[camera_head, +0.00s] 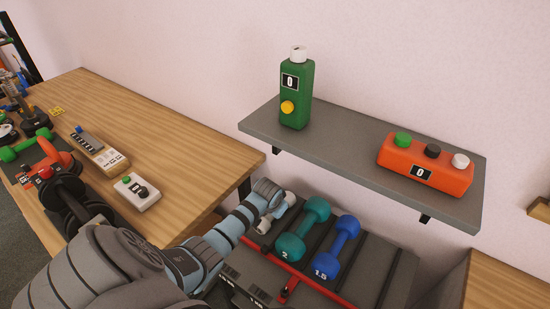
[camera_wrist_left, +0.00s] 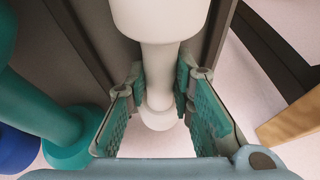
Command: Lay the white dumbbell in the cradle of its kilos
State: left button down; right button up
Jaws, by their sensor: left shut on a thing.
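The white dumbbell (camera_head: 264,226) is at the left end of the grey rack (camera_head: 373,268), beside the teal dumbbell marked 2 (camera_head: 290,247). My left gripper (camera_head: 272,203) covers its middle in the head view. In the left wrist view, the padded fingers (camera_wrist_left: 160,92) stand on both sides of the white handle (camera_wrist_left: 160,65), shut on it. The dumbbell lies along the rack's slots; I cannot tell whether it rests in the cradle or hangs just above. The blue dumbbell marked 1.5 (camera_head: 335,249) lies to the right. My right gripper is not in view.
A grey shelf (camera_head: 340,141) above the rack holds a green box (camera_head: 296,90) and an orange box with buttons (camera_head: 427,165). Empty slots show right of the blue dumbbell.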

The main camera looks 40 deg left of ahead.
pick_arm(q)
jog(key=c, duration=1.4)
grip_release()
jog(key=shift+s, duration=0.1)
jog(key=shift+s+r+p, duration=0.1)
jog(key=shift+r+p, duration=0.2)
jog(key=shift+r, duration=0.1)
jog(key=p+v, duration=0.4)
jog(key=v, duration=0.7)
jog(key=shift+d, duration=0.2)
jog(key=shift+s, duration=0.1)
